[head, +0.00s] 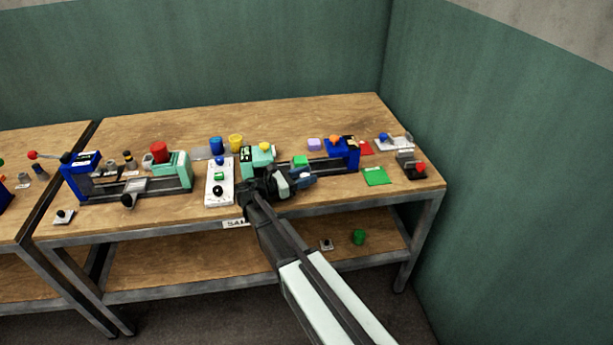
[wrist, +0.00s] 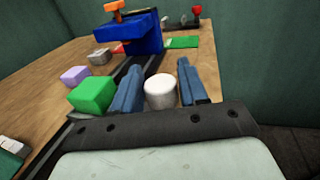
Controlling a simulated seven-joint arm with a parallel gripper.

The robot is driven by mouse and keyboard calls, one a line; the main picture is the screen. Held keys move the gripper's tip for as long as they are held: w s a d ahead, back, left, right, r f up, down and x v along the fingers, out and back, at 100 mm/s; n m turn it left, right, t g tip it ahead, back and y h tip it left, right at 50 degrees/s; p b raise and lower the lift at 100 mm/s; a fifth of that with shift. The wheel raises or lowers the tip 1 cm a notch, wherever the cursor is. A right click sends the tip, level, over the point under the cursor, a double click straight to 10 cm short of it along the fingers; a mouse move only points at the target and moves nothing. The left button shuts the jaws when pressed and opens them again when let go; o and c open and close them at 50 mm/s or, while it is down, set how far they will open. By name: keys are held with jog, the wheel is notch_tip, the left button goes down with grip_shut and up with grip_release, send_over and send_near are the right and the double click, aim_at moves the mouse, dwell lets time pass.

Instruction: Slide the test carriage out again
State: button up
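The right-hand press has a teal block (head: 258,155), dark rails (head: 325,167) and a blue press head (head: 343,153) with an orange handle (head: 334,140). A green block (wrist: 93,95) sits at the rails, to the left of my fingers in the wrist view; it also shows in the head view (head: 299,161). My gripper (head: 305,180) is low at the front of these rails, pointing right. Its two blue fingers (wrist: 160,75) are apart, with a white round knob (wrist: 160,92) between them. A narrow gap shows on the knob's right. The carriage under the block is mostly hidden.
A white button panel (head: 219,183) stands left of my gripper. Another press with a red knob (head: 158,151) stands left. The bench's front edge is close to my arm.

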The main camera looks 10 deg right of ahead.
jog(key=shift+o, duration=1.4)
jog(key=v, duration=1.2)
jog(key=shift+a, duration=0.2)
jog(key=shift+s+a, duration=0.25)
jog(key=shift+a, duration=0.4)
